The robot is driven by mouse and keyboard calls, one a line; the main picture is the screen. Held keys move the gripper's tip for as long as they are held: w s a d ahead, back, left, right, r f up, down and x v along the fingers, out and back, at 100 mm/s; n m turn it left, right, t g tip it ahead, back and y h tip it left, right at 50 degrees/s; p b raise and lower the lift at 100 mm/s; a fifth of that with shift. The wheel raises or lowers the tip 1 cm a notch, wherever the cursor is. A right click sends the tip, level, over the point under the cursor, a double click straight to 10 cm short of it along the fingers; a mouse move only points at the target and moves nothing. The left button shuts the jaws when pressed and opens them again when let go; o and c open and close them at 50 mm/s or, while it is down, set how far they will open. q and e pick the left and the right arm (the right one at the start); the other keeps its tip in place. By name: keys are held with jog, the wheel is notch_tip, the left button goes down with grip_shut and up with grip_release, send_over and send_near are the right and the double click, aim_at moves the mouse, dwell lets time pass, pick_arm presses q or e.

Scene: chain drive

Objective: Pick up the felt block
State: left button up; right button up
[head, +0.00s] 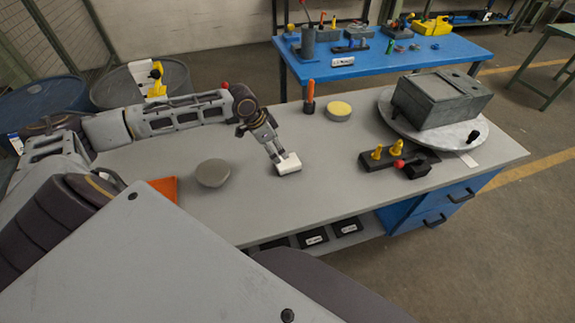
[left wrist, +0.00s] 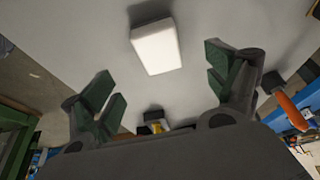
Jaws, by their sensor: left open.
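The felt block, a small white block (head: 288,165), lies on the grey workbench top near its middle in the head view. It also shows in the left wrist view (left wrist: 156,46), beyond the fingertips and between their lines. My left gripper (head: 275,154) is just above and beside the block in the head view. In the left wrist view its two green-padded fingers (left wrist: 162,75) are spread wide with nothing between them. Whether a finger touches the block cannot be told from the head view. My right gripper is not in view.
A grey round lump (head: 213,173) and an orange sheet (head: 163,188) lie left of the block. A yellow-topped round tin (head: 338,111) and orange-handled tool (head: 309,98) stand behind. A turntable (head: 385,106) bears a grey box (head: 440,97). A dark fixture with yellow knobs (head: 378,157) lies right.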

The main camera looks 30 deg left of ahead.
aim_at(287, 161)
pick_arm(q)
jog(key=shift+x, duration=2.8)
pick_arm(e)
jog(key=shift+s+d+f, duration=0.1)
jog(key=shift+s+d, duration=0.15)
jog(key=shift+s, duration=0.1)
pick_arm(q)
jog(key=shift+f, duration=0.15)
jog(key=shift+x, duration=2.45)
jog(key=shift+d, duration=0.15)
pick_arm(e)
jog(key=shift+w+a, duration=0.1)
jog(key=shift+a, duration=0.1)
pick_arm(q)
jog(key=shift+c, duration=0.3)
